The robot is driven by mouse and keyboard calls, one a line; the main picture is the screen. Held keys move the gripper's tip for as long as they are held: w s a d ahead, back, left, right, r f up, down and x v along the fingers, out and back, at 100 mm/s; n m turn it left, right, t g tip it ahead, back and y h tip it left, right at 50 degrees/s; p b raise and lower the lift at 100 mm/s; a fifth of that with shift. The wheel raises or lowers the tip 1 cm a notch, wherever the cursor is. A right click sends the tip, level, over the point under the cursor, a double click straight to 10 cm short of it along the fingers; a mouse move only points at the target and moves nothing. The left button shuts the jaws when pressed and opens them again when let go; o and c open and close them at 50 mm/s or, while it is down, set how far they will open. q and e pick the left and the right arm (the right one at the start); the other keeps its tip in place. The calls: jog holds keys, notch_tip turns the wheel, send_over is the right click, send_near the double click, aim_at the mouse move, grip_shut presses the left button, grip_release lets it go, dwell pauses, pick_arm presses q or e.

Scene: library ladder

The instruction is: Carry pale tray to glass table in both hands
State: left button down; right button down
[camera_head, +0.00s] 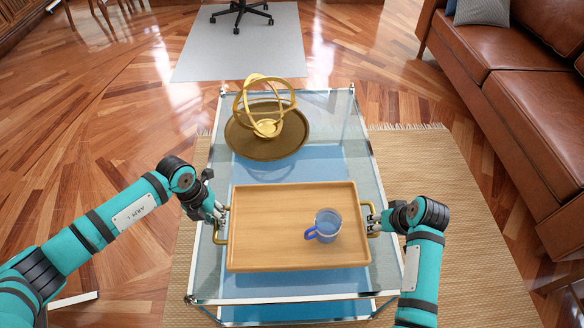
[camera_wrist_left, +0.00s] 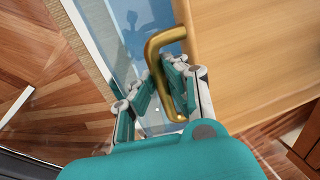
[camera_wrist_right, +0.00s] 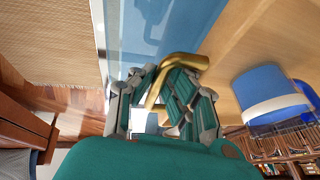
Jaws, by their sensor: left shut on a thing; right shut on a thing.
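The pale wooden tray (camera_head: 270,225) is over the near part of the glass table (camera_head: 220,290), level, with a blue mug (camera_head: 326,226) standing right of its middle. Whether the tray touches the glass cannot be told. My left gripper (camera_head: 222,218) is shut on the tray's left brass handle, which shows in the left wrist view (camera_wrist_left: 158,50). My right gripper (camera_head: 372,222) is shut on the right brass handle, which shows in the right wrist view (camera_wrist_right: 182,62). The mug also shows in the right wrist view (camera_wrist_right: 268,95).
A round brown dish (camera_head: 240,139) with a gold ring sculpture (camera_head: 266,128) stands on the table's far part, beyond the tray. A woven rug (camera_head: 480,245) lies under the table. A brown leather sofa (camera_head: 500,90) stands at right. A chair mat (camera_head: 240,50) lies at the back.

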aim_at(223, 234)
pick_arm(q)
jog(key=shift+a+f, duration=0.2)
jog(key=shift+a, duration=0.1)
pick_arm(e)
jog(key=shift+d+f, duration=0.1)
jog(key=shift+d, duration=0.25)
